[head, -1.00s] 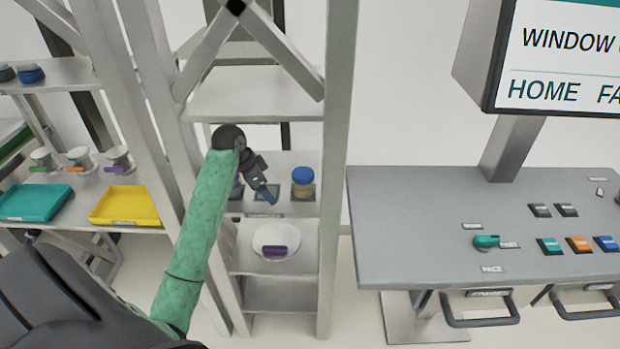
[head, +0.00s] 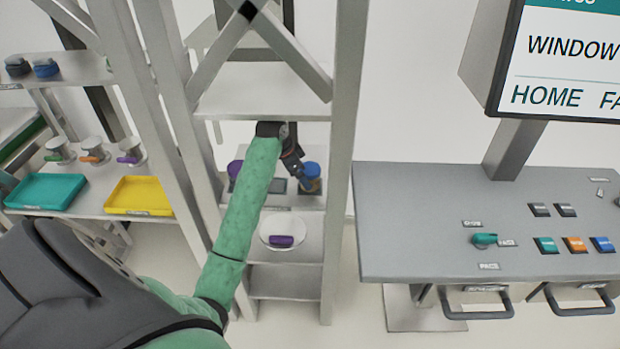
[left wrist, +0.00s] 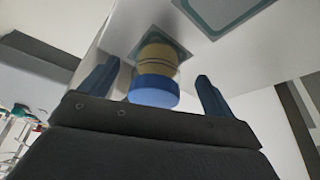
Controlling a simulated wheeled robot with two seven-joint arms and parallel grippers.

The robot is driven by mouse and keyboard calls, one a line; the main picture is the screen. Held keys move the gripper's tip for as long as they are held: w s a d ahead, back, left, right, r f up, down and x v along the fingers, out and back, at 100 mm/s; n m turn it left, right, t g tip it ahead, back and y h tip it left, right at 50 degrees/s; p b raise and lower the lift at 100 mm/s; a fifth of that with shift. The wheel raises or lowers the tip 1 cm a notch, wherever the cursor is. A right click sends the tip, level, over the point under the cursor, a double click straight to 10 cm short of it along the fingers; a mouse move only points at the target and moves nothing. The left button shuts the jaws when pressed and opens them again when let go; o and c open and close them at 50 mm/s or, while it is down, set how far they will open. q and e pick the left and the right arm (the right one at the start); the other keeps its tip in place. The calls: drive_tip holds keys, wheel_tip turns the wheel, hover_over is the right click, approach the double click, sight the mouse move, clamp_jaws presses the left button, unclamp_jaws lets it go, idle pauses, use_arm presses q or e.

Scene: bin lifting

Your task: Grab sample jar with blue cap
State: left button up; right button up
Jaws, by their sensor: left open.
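The sample jar with the blue cap (head: 311,172) stands at the right end of a shelf in the narrow rack. In the left wrist view the jar (left wrist: 155,75) shows a yellowish body and blue cap between my two fingers. My left gripper (head: 302,181) is open at the jar, its fingers on either side of the cap in the wrist view (left wrist: 160,90). I cannot tell whether the fingers touch it. Part of the jar is hidden behind the gripper in the head view. My right gripper is not in view.
A purple-capped jar (head: 235,170) stands at the left of the same shelf. A white dish (head: 283,226) with a purple item (head: 281,241) is on the shelf below. Rack posts (head: 345,150) flank the opening. A grey console (head: 430,220) stands to the right.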

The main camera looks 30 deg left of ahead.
sight(308, 169)
use_arm(q)
drive_tip(key=shift+w+d+r+p, duration=0.2)
drive_tip(key=shift+w+d+p, duration=0.25)
drive_tip(key=shift+w, duration=0.2)
drive_tip(key=shift+w+d+r+p, duration=0.15)
drive_tip(key=shift+w+d+p, duration=0.3)
drive_tip(key=shift+w, duration=0.15)
drive_tip(key=shift+p+x, duration=0.7)
drive_tip(key=shift+x, duration=0.25)
drive_tip(key=shift+f, duration=0.4)
drive_tip(key=shift+f+p, duration=0.3)
drive_tip(key=shift+f, duration=0.15)
drive_tip(key=c, duration=1.2)
drive_tip(key=shift+w, duration=0.1)
drive_tip(key=shift+c, duration=0.3)
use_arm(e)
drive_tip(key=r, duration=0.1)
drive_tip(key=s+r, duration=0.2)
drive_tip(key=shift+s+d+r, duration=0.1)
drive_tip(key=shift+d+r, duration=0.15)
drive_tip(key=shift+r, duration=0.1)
use_arm(q)
drive_tip(key=shift+r, duration=0.1)
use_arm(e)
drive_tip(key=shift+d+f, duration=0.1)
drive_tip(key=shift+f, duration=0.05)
